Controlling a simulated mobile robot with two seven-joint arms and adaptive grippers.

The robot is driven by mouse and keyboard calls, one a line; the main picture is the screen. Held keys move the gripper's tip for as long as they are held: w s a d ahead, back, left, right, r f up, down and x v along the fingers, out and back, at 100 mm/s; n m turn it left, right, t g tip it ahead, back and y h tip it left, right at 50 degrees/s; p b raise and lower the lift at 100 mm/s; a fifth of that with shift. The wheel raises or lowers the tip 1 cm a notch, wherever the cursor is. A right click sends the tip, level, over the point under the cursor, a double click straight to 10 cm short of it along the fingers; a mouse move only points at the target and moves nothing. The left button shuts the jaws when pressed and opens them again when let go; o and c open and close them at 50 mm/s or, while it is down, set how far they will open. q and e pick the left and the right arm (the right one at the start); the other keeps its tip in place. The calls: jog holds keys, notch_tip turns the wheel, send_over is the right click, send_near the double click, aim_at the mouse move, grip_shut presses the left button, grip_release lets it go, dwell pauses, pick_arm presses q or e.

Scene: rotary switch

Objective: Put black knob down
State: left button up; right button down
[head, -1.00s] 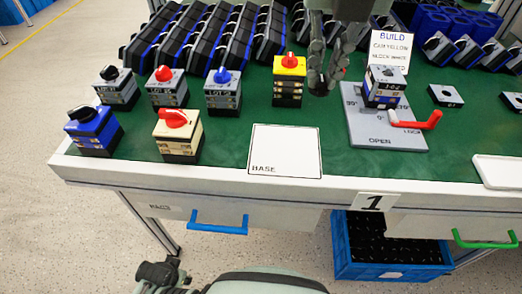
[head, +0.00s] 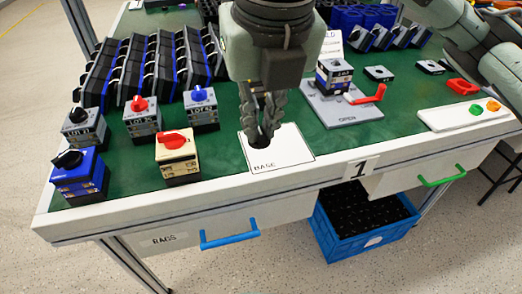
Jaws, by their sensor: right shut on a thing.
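My right gripper (head: 264,132) points down over the white BASE plate (head: 291,156). Its fingers are shut on a small dark thing, taken to be the black knob, which they mostly hide. I cannot tell whether it touches the plate. Other black knobs sit on a grey switch (head: 84,131) and a blue switch (head: 81,182) at the left. My left gripper is not in view.
A cream switch with a red knob (head: 176,155) stands left of the plate. Grey switches (head: 142,120) stand behind it. A grey fixture (head: 345,111) with a red lever (head: 369,95) stands to the right. Blue (head: 229,235) and green (head: 442,178) drawer handles stick out in front.

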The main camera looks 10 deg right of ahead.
jog(key=shift+s, duration=0.1)
jog(key=shift+f, duration=0.25)
jog(key=w+d+f, duration=0.2)
jog(key=w, duration=0.1)
jog(key=w+d+f, duration=0.1)
jog(key=w+f, duration=0.1)
jog(key=w, duration=0.1)
jog(key=w+d+f+b, duration=0.1)
jog(key=w+d+f, duration=0.1)
jog(key=w, duration=0.2)
jog(key=shift+d+f, duration=0.35)
jog(key=x, duration=0.2)
jog(key=s+x, duration=0.1)
jog(key=shift+w+f, duration=0.1)
jog(key=shift+f, duration=0.4)
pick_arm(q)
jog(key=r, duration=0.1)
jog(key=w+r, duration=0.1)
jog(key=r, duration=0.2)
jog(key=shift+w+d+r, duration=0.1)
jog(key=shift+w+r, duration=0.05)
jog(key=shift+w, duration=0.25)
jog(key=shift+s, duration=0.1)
pick_arm(e)
jog(key=shift+f, duration=0.1)
